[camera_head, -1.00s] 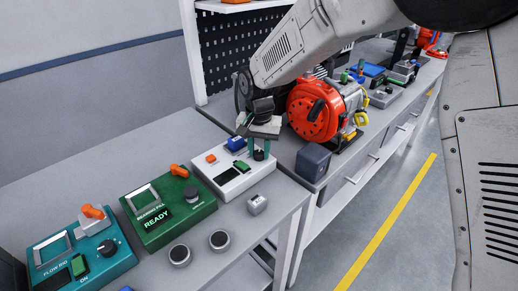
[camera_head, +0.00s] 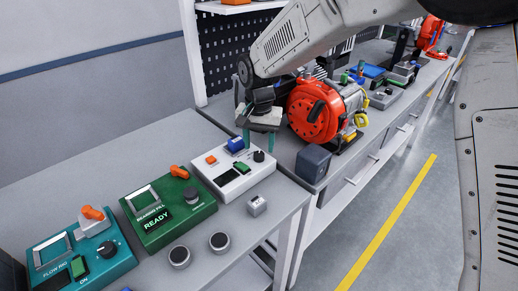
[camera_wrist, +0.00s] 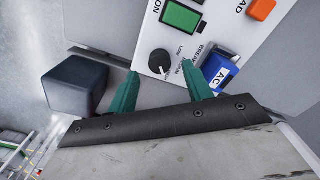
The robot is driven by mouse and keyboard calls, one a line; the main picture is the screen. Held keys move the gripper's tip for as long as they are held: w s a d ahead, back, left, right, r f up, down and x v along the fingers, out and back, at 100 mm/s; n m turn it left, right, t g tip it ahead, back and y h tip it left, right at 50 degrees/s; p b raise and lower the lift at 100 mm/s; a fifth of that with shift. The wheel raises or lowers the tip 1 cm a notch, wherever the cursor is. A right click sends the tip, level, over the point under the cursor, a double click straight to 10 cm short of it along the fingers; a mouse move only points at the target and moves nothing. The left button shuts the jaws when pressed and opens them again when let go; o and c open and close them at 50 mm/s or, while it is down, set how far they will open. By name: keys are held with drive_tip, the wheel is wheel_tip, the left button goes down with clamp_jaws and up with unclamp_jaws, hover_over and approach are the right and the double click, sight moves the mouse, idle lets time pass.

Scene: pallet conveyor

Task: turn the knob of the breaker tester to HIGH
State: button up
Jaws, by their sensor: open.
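The breaker tester is a white box (camera_head: 224,191) on the grey bench. It carries a black round knob (camera_head: 259,156), a green button (camera_head: 241,167), a blue switch (camera_head: 235,144) and an orange part (camera_head: 211,160). In the wrist view the knob (camera_wrist: 159,61) has a light pointer mark, with small labels beside it, one reading LOW. I cannot tell surely which label the pointer faces. My gripper (camera_head: 259,146) is open, its teal fingers above and just behind the knob. In the wrist view the fingers of my gripper (camera_wrist: 160,84) stand apart and hold nothing.
A green READY box (camera_head: 165,213) and a teal FLOW RIG box (camera_head: 82,250) stand to the left. A dark blue-grey box (camera_head: 314,163) and a red reel (camera_head: 312,112) stand to the right.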

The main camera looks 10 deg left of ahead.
sight(260, 155)
wheel_tip(260, 155, up, 5)
drive_tip(key=shift+f, duration=0.1)
idle(0.4)
drive_tip(key=shift+s+d+f+n, duration=0.2)
drive_tip(key=shift+s+n, duration=0.1)
drive_tip(key=shift+n, duration=0.1)
drive_tip(key=shift+s+d+f+n+g+h, duration=0.2)
drive_tip(key=shift+s+d+f+n, duration=0.1)
drive_tip(key=shift+s+d, duration=0.15)
drive_tip(key=shift+s+d+f+n+g+h, duration=0.1)
drive_tip(key=shift+s+d+f+n+g, duration=0.15)
drive_tip(key=shift+s, duration=0.3)
drive_tip(key=s+d+r, duration=0.3)
drive_tip(key=s+d, duration=0.6)
drive_tip(key=d, duration=0.1)
drive_tip(key=s+d+r+t, duration=0.1)
drive_tip(key=s+d+r, duration=0.3)
drive_tip(key=s+d, duration=0.5)
drive_tip(key=s+d+r+t, duration=0.1)
drive_tip(key=s+d+r, duration=0.2)
drive_tip(key=s+d, duration=0.7)
drive_tip(key=shift+d+r+m, duration=0.3)
drive_tip(key=shift+d+m, duration=0.05)
drive_tip(key=shift+d, duration=0.95)
